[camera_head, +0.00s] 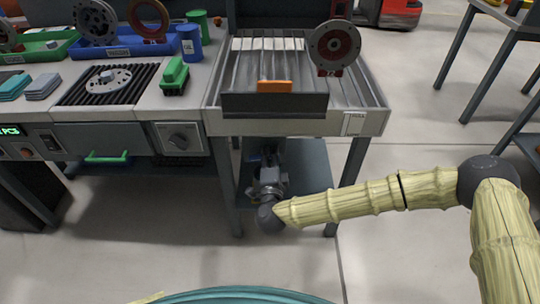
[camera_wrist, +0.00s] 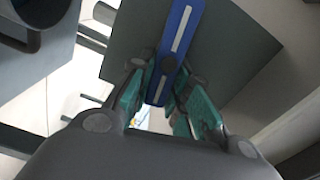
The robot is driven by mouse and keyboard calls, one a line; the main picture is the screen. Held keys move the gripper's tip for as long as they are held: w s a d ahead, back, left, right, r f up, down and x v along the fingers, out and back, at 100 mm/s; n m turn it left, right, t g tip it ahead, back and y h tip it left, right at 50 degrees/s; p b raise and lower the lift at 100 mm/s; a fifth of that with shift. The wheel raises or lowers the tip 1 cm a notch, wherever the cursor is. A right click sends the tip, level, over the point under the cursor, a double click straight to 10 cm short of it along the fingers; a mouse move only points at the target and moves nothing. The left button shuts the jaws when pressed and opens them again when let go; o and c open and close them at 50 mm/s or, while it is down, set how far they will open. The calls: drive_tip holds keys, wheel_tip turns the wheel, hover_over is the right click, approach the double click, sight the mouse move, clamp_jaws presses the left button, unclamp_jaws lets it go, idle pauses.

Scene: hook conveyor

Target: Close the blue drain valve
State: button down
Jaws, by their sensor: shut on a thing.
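The blue drain valve's lever (camera_wrist: 181,32), a flat blue bar with a white stripe, runs up and slightly right in the wrist view. Its near end lies between the teal pads of my gripper (camera_wrist: 166,92), which is shut on it. A dark round pivot or knob shows on the lever close to the fingers. In the head view my gripper (camera_head: 267,178) is under the conveyor table, above its lower shelf. There only a small bit of blue shows by the fingers; my wrist and the table hide most of the valve.
The lower shelf (camera_head: 310,178) and the table legs (camera_head: 350,185) stand close around my arm. The slatted conveyor table (camera_head: 225,122) is overhead, with an orange block (camera_head: 274,86) and a red-and-grey wheel (camera_head: 334,48). Floor in front is clear.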

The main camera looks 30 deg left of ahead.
drive_tip(key=shift+s+f+m, duration=0.2)
drive_tip(key=shift+f+m, duration=0.15)
drive_tip(key=shift+m, duration=0.75)
drive_tip(key=c, duration=1.3)
unclamp_jaws()
drive_tip(key=shift+w, duration=0.1)
drive_tip(key=v, duration=1.2)
drive_tip(key=shift+d, duration=0.1)
